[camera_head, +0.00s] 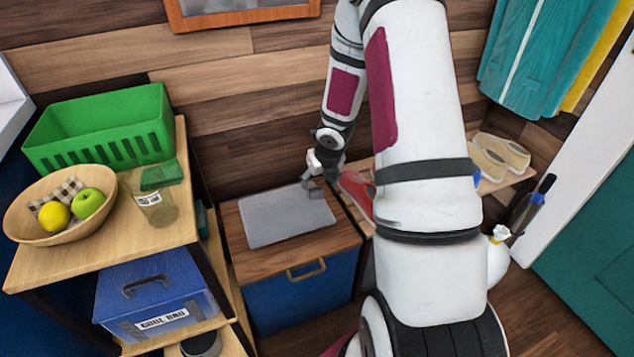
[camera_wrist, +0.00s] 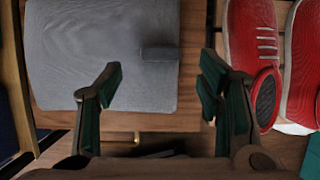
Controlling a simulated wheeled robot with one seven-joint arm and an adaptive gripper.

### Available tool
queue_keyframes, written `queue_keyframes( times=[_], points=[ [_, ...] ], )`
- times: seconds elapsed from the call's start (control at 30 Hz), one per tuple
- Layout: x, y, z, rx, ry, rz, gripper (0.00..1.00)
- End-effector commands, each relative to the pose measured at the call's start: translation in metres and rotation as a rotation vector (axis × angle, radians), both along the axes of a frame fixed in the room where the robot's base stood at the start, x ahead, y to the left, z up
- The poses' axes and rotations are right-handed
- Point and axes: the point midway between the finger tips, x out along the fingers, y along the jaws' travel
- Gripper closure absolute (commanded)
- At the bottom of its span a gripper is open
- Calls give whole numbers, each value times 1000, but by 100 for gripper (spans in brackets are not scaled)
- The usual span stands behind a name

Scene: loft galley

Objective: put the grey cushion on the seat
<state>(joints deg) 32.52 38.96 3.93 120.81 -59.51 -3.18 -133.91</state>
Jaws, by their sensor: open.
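The grey cushion (camera_head: 286,215) lies flat on the wooden top of a blue chest-like seat (camera_head: 300,272). In the wrist view the cushion (camera_wrist: 75,55) fills the upper left, with bare wood of the seat top (camera_wrist: 195,60) along its right side. My gripper (camera_head: 318,188) is above the cushion's right edge in the head view. In the wrist view my gripper (camera_wrist: 160,90) has its fingers spread wide. The left finger is over the cushion and the right finger is past its right edge. Nothing is held between the fingers.
Red shoes (camera_wrist: 255,50) stand close to the right of the seat, near my right finger. Beige shoes (camera_head: 500,155) sit farther right on the rack. At left, a shelf unit holds a green basket (camera_head: 105,130), a fruit bowl (camera_head: 60,205), a glass (camera_head: 156,208) and a blue cool bag (camera_head: 160,290).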

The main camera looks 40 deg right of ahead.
Motion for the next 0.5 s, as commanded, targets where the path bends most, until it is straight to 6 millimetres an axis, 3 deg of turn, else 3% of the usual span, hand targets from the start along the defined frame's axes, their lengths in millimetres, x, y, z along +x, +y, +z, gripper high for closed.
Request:
queue_keyframes(
  times=[0.1,0.4,0.5],
  points=[
    [-9,2,25,0,-1,-1,39],
    [-19,5,49,-1,-1,-11,39],
    [-20,5,66,-6,-7,-88,39]
  ],
)
